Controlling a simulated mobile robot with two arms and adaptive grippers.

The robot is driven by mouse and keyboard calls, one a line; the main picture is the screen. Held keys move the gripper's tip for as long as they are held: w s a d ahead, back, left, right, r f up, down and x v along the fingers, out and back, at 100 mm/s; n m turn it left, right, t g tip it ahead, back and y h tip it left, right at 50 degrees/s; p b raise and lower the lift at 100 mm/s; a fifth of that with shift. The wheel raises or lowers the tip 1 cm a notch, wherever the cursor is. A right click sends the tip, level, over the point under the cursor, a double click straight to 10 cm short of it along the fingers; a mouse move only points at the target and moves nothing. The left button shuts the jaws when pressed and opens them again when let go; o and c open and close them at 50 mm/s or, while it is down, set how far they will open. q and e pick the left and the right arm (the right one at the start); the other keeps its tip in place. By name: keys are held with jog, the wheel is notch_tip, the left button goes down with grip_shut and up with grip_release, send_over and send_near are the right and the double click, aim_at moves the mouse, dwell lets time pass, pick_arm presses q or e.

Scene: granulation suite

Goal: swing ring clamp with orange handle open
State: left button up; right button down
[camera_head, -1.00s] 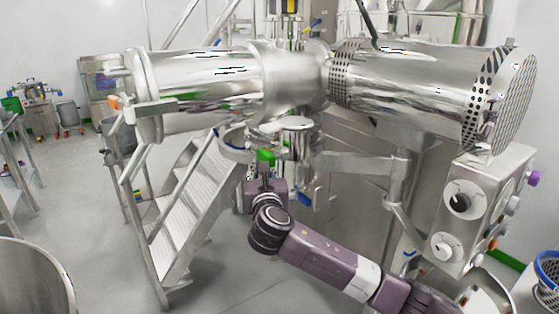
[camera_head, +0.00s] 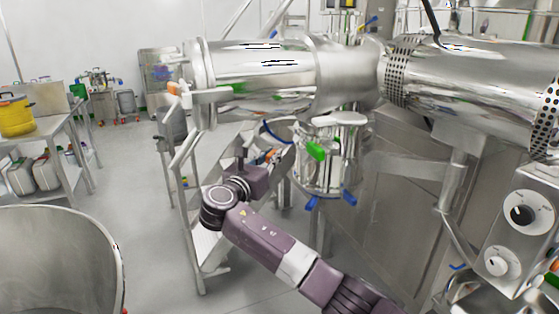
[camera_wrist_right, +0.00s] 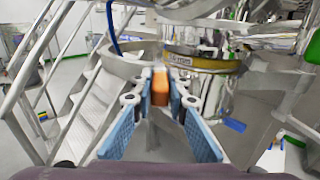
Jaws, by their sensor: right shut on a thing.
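The orange handle (camera_wrist_right: 160,88) is a small block between the blue-padded fingers of my right gripper (camera_wrist_right: 158,98) in the right wrist view. My right gripper (camera_head: 268,160) is shut on it, left of the hanging metal vessel (camera_head: 320,175) in the head view. A curved metal band of the ring clamp (camera_wrist_right: 122,66) stands out to the left in the wrist view. A round metal collar with a yellow band (camera_wrist_right: 205,62) is to its right. The clamp's joint is not clear. My left gripper is not in view.
A green handle (camera_head: 316,150) and blue levers (camera_head: 348,197) are on the vessel. A large steel cylinder (camera_head: 270,75) spans above. Metal stairs (camera_head: 210,170) stand behind my arm. A control box (camera_head: 515,225) is at right, a steel drum (camera_head: 60,260) at lower left.

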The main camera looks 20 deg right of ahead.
jog(key=shift+w+a+f+m+g+h+b, duration=0.1)
jog(key=shift+w+a+m+g+h+b, duration=0.3)
jog(key=shift+w+a, duration=0.3)
jog(key=shift+w+a+m+g+h+b, duration=0.2)
jog(key=shift+w+a+g+h+b, duration=0.1)
jog(key=shift+w+a+b, duration=0.25)
jog(key=shift+w, duration=0.15)
jog(key=c, duration=1.9)
grip_release()
jog(key=shift+w, duration=0.1)
jog(key=v, duration=1.2)
